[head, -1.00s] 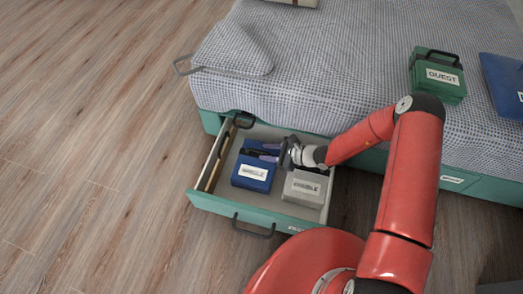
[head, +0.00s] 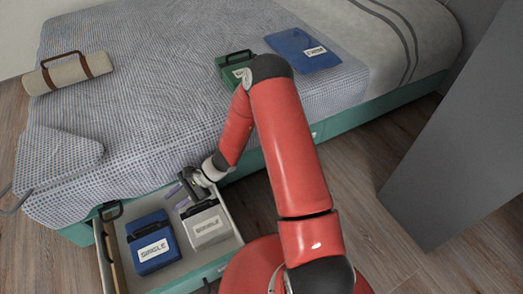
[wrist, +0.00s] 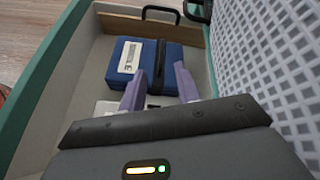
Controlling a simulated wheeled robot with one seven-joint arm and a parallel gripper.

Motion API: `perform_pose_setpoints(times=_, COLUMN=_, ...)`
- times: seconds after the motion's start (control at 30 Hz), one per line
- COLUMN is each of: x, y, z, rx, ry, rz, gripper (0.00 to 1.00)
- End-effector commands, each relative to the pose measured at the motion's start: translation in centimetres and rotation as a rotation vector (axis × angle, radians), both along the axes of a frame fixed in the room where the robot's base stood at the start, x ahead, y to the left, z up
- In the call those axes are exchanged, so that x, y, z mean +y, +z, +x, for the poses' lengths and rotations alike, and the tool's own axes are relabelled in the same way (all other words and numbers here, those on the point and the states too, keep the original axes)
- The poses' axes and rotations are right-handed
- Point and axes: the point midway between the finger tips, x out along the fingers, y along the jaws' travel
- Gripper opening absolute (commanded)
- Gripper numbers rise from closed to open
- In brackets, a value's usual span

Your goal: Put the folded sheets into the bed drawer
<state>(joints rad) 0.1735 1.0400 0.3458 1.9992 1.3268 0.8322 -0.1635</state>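The bed drawer (head: 235,240) is pulled open below the bed. Inside it lie a blue folded sheet pack (head: 150,235) labelled SINGLE and a light grey one (head: 212,229) beside it to the right. A green pack (head: 226,68) with a dark handle lies on the bed, partly behind my arm. A flat dark blue pack (head: 301,48) with a white label lies to its right. My gripper (head: 181,194) is over the back of the drawer, its fingers apart and empty. In the wrist view, the blue pack (wrist: 180,68) and its dark strap show beyond the fingertips (wrist: 159,84).
A rolled beige bundle with brown straps (head: 68,74) lies on the bed's far left. A patterned pillow-like cushion (head: 60,157) is at the near left corner. A grey panel (head: 450,140) stands at the right. Bare floor lies between the panel and the bed.

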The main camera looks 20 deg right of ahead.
Motion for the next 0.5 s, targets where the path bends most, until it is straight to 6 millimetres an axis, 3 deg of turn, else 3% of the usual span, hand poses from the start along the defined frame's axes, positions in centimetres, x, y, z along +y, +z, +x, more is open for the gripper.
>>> perform_pose_setpoints(times=0.03, x=-0.8, y=2.6, z=0.2, rx=-0.072, ry=0.054, rz=-0.034, gripper=0.32)
perform_pose_setpoints(times=0.1, x=-2.0, y=5.5, z=-0.1, rx=-0.16, ry=0.133, rz=-0.086, gripper=0.32)
perform_pose_setpoints(times=0.27, x=-5.0, y=11.9, z=-1.4, rx=-0.351, ry=0.302, rz=-0.22, gripper=0.32)
perform_pose_setpoints(times=0.5, x=-9.9, y=20.6, z=-4.8, rx=-0.609, ry=0.508, rz=-0.456, gripper=0.32)
